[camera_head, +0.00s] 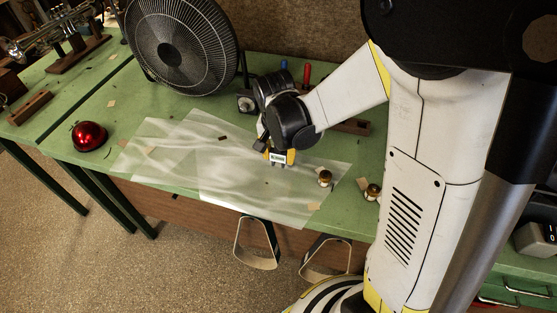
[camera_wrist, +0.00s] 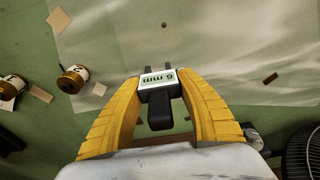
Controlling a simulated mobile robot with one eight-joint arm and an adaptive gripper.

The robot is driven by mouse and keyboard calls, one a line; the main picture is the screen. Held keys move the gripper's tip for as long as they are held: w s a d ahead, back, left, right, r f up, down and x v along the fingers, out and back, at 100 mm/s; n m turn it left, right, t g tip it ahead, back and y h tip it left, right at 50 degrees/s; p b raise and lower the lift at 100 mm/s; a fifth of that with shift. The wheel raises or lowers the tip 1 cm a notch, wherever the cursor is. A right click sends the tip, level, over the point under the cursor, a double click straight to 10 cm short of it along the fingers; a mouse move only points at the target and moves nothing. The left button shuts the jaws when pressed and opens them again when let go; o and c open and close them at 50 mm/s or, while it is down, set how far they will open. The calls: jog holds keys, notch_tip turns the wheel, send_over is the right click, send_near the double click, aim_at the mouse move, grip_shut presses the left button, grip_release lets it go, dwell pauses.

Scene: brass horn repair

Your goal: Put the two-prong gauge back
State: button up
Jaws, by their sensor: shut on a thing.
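My gripper (camera_wrist: 160,92) is shut on the two-prong gauge (camera_wrist: 160,107), a small black piece with a white label reading "6 mm". Its yellow fingers press it from both sides in the wrist view. In the head view my gripper (camera_head: 279,158) is above the right part of the translucent sheet, with the gauge's white label (camera_head: 278,157) facing the camera. Whether the gauge touches the bench cannot be told.
Two small brass-and-white cylinders (camera_head: 325,177) (camera_head: 373,191) stand right of my gripper. The translucent sheet (camera_head: 180,160) covers the green bench. A black fan (camera_head: 182,48), a wooden rack (camera_head: 352,126) with red and blue handles behind it, and a red dome (camera_head: 89,136) stand around.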

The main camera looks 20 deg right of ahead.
notch_tip(320, 180, down, 2)
jog(key=shift+f+b, duration=0.15)
jog(key=shift+b, duration=0.15)
jog(key=o, duration=0.8)
jog(key=shift+f, duration=0.1)
jog(key=o, duration=0.4)
